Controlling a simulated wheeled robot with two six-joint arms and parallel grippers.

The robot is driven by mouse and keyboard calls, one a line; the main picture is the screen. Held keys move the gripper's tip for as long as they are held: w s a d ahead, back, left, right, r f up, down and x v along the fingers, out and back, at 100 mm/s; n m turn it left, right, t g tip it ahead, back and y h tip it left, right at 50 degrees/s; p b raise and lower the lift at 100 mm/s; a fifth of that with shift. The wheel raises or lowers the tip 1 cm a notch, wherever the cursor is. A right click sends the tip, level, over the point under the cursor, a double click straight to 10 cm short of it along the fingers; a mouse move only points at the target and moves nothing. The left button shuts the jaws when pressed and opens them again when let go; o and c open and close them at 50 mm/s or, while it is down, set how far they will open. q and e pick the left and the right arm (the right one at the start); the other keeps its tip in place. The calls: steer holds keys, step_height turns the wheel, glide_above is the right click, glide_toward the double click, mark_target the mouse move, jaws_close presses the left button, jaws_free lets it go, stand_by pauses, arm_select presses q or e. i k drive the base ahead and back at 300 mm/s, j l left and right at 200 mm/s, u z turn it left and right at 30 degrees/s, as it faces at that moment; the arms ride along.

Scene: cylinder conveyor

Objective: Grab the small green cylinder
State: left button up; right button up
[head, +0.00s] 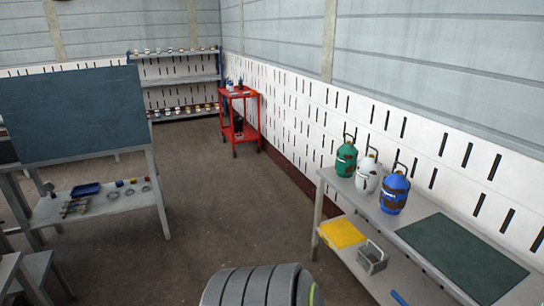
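A green cylinder (346,161) with a dark looped handle stands upright on the grey workbench (408,222) at the right. It is the farthest in a row of three, beside a white cylinder (367,177) and then a blue cylinder (394,195). All three have handles on top. Neither of my grippers shows in the head view, so I cannot see whether they are open or shut.
A green mat (462,258) lies on the bench's near end. A yellow item (342,233) and a grey basket (372,258) are on its lower shelf. A red cart (239,119) stands farther back. A board bench (75,115) is left. The middle floor is clear.

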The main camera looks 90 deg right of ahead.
mark_target(347, 154)
steer(key=z, duration=3.4)
steer(key=i+j+z, duration=0.1)
steer(key=z, duration=0.25)
steer(key=i+j+z, duration=0.15)
steer(key=i+z, duration=0.25)
steer(key=j+z, duration=0.2)
steer(key=z, duration=0.15)
steer(key=i, duration=0.05)
